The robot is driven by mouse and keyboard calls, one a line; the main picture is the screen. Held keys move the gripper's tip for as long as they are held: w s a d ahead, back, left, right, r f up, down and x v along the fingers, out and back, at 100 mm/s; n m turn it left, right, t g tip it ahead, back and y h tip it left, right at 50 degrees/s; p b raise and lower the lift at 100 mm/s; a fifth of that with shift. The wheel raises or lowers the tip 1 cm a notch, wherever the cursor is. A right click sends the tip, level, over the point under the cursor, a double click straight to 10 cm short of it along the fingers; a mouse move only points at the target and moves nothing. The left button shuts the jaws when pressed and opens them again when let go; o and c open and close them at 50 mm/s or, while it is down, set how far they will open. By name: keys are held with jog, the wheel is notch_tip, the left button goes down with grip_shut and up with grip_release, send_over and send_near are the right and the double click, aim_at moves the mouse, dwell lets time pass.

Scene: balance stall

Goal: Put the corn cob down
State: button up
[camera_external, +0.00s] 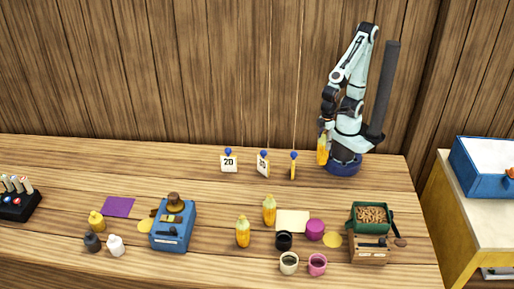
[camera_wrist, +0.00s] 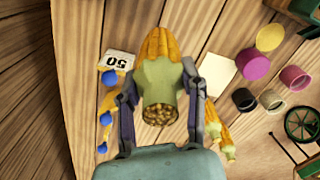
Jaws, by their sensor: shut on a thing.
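A yellow corn cob with a pale green husk base (camera_wrist: 161,75) is between the fingers of my gripper (camera_wrist: 160,95) in the wrist view, its yellow end pointing away. My gripper is shut on it. In the external view the held corn cob (camera_external: 322,150) hangs upright below my gripper (camera_external: 325,132), near my base at the back right, above the table. Whether the held cob touches the table cannot be told.
A cream card (camera_external: 292,222), black cup (camera_external: 284,241), magenta cup (camera_external: 315,230) and green box of pellets (camera_external: 371,215) stand on the right. A blue scale (camera_external: 173,228) is at left. Number tags (camera_external: 229,161) stand at the back. Bare wood (camera_external: 345,190) lies in front of my base.

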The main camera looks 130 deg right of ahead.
jog(key=shift+w+r+m, duration=0.1)
jog(key=shift+r+m, duration=0.3)
jog(key=shift+m, duration=0.1)
jog(key=w+a+r+m, duration=0.1)
jog(key=w+a+r, duration=0.45)
jog(key=a, duration=0.25)
jog(key=w+a+f, duration=0.3)
jog(key=w+f, duration=0.3)
jog(key=f, duration=0.1)
jog(key=w+a+f, duration=0.4)
jog(key=w+f, duration=0.2)
jog(key=shift+w+f, duration=0.2)
jog(key=shift+f, duration=0.15)
jog(key=shift+f, duration=0.1)
jog(key=o, duration=1.2)
jog(key=shift+c, duration=0.2)
